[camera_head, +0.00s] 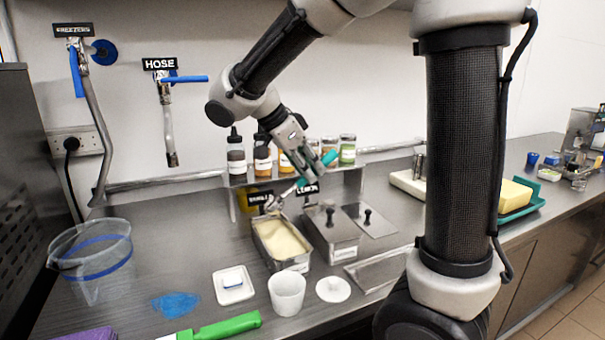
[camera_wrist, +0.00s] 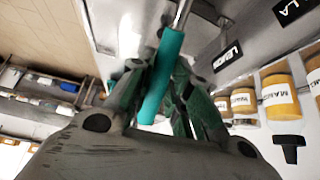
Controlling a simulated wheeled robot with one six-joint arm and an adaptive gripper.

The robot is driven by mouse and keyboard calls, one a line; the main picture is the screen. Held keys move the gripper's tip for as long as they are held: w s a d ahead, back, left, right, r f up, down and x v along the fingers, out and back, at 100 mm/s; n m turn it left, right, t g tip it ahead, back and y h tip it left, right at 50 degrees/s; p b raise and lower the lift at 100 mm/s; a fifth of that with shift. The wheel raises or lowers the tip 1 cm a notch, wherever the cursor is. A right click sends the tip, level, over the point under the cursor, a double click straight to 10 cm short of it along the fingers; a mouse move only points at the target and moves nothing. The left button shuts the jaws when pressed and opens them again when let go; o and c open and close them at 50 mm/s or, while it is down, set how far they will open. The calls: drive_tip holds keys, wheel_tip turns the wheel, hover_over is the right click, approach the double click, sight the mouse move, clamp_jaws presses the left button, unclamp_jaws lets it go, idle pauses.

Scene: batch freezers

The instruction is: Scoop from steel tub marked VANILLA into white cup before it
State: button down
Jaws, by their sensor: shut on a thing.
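My gripper (camera_head: 318,168) is shut on the teal handle of a metal scoop (camera_head: 302,186). The scoop's steel head hangs above the back end of the vanilla tub, in front of its partly covered label (camera_head: 260,198). I cannot tell whether it holds anything. In the wrist view the teal handle (camera_wrist: 165,70) lies between the fingers. The open steel tub (camera_head: 292,266) holds pale yellow ice cream (camera_head: 280,238). The white cup (camera_head: 287,296) stands upright and open just before the tub, and its inside looks empty.
A lidded steel tub (camera_head: 330,240) marked LEMON stands right of the vanilla tub. A white round lid (camera_head: 333,290) lies right of the cup, a small white dish (camera_head: 233,287) left. A green-handled tool (camera_head: 228,327) lies in front. Bottles and jars (camera_head: 262,158) line the shelf behind.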

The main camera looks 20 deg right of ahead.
sight(317, 174)
drive_tip(key=shift+f, duration=3.95)
drive_tip(key=shift+d+r+y, duration=0.4)
drive_tip(key=shift+r+y, duration=0.2)
drive_tip(key=shift+y, duration=0.25)
drive_tip(key=shift+d+r+y, duration=0.45)
drive_tip(key=shift+r+y, duration=0.15)
drive_tip(key=shift+y, duration=0.3)
drive_tip(key=shift+d+r+y, duration=0.4)
drive_tip(key=shift+r+y, duration=0.2)
drive_tip(key=shift+y, duration=0.25)
